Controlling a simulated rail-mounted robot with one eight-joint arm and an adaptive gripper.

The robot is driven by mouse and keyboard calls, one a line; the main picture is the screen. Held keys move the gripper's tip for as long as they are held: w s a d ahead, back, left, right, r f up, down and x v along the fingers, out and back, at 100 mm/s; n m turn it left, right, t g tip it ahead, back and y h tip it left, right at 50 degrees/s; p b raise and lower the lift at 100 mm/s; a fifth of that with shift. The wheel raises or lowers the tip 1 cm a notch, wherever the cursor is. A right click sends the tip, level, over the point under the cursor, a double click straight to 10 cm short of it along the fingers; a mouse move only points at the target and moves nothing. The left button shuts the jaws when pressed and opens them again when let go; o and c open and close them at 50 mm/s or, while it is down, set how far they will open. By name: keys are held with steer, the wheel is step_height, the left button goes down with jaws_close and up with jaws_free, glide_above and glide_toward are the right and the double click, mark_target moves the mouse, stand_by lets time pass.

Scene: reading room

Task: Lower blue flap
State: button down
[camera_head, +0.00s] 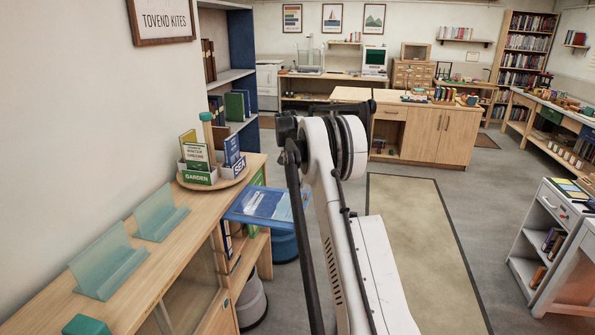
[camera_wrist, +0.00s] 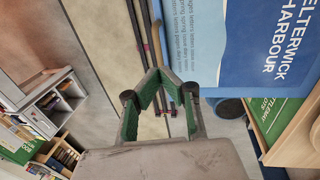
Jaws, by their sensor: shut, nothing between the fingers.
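The blue flap (camera_head: 233,212) sticks out roughly level from the aisle side of the wooden counter in the head view. A blue booklet (camera_head: 266,203) lies on it. The booklet also shows close up in the wrist view (camera_wrist: 215,45), with the lettering "ELTERWICK HARBOUR" partly cut off. My gripper (camera_wrist: 162,73) is shut and empty in the wrist view, its green-padded fingers meeting beside the booklet's lower left edge. I cannot tell whether the fingertips touch the flap. The head view does not show my gripper; my white arm covers the area right of the flap.
The counter (camera_head: 120,295) carries clear stands (camera_head: 105,262) and a round tray of leaflets (camera_head: 215,182). Bins (camera_head: 252,300) stand on the floor below the flap. A white shelf trolley (camera_head: 540,245) stands at the right. The floor mat (camera_head: 410,230) between is clear.

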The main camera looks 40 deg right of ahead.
steer(key=shift+s+d+f+p, duration=0.15)
steer(key=shift+s+f+p, duration=0.05)
steer(key=shift+f, duration=0.95)
steer(key=shift+s+d+f+p, duration=0.15)
steer(key=shift+f, duration=1)
